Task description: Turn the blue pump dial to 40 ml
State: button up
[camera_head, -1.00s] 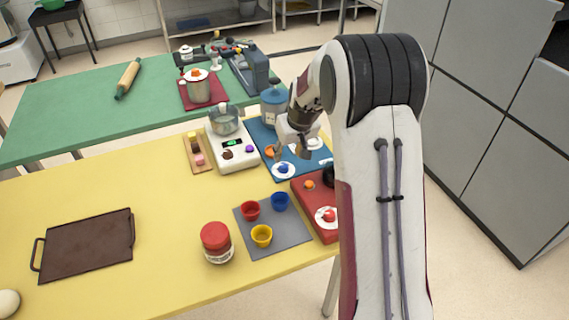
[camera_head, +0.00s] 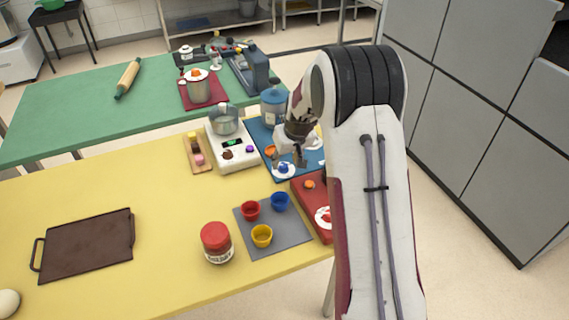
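The blue pump dial (camera_head: 284,170) is a small blue knob on a round white face, at the front of the blue base (camera_head: 262,142). The setting on its face is too small to read. A blue container (camera_head: 273,105) stands at the back of that base. My gripper (camera_head: 288,163) points down over the dial, its fingers apart on either side of the knob. I cannot tell whether they touch it. My arm hides part of the base's right side.
A red base (camera_head: 312,211) with its own dial (camera_head: 324,217) lies just in front, partly behind my arm. A white scale (camera_head: 234,154) with a pot stands to the left. Red, blue and yellow cups sit on a grey mat (camera_head: 272,236).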

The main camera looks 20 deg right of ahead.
aim_at(284, 167)
jog(key=shift+x, duration=1.45)
jog(key=shift+c, duration=0.4)
jog(key=c, duration=1)
